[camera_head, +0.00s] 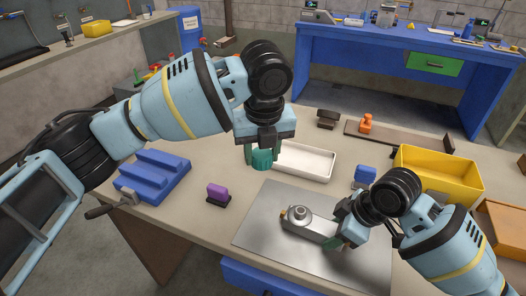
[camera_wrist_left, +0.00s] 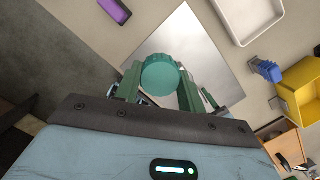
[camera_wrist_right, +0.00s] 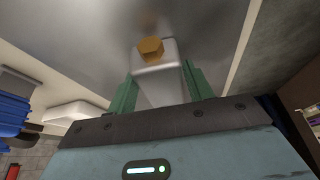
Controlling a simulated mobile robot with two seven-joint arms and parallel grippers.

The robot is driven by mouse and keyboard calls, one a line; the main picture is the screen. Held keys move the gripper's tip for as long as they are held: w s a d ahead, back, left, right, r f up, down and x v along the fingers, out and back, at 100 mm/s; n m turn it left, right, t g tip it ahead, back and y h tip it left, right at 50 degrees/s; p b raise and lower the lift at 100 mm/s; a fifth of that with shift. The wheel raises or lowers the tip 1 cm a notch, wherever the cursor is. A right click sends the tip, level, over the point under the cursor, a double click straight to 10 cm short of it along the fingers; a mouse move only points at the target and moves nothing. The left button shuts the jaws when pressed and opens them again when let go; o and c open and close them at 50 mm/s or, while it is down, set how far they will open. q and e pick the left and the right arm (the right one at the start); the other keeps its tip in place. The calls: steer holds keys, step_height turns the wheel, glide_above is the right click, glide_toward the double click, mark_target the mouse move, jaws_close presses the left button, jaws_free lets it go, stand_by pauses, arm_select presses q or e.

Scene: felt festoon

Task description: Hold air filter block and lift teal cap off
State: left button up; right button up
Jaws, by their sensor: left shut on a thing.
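The teal cap (camera_head: 262,159) is held in my left gripper (camera_head: 263,148), up in the air and apart from the block. In the left wrist view the round ribbed cap (camera_wrist_left: 160,74) sits between the green fingers. The grey air filter block (camera_head: 308,226) lies on the metal plate, with its round top fitting bare and an orange-yellow hex fitting (camera_wrist_right: 151,48) at its far end. My right gripper (camera_head: 336,241) has its fingers along both sides of the block's near end. In the right wrist view the block's body (camera_wrist_right: 160,85) fills the space between the fingers.
The metal plate (camera_head: 262,232) lies on the bench. A white tray (camera_head: 318,164) is behind the cap. A blue stepped block (camera_head: 150,180) and a purple piece (camera_head: 217,193) are at left. A yellow bin (camera_head: 440,185) and a blue piece (camera_head: 365,174) are at right, near my right arm.

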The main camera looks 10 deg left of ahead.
steer(key=o, duration=0.4)
steer(key=v, duration=1.2)
arm_select(q)
steer(key=shift+s, duration=0.1)
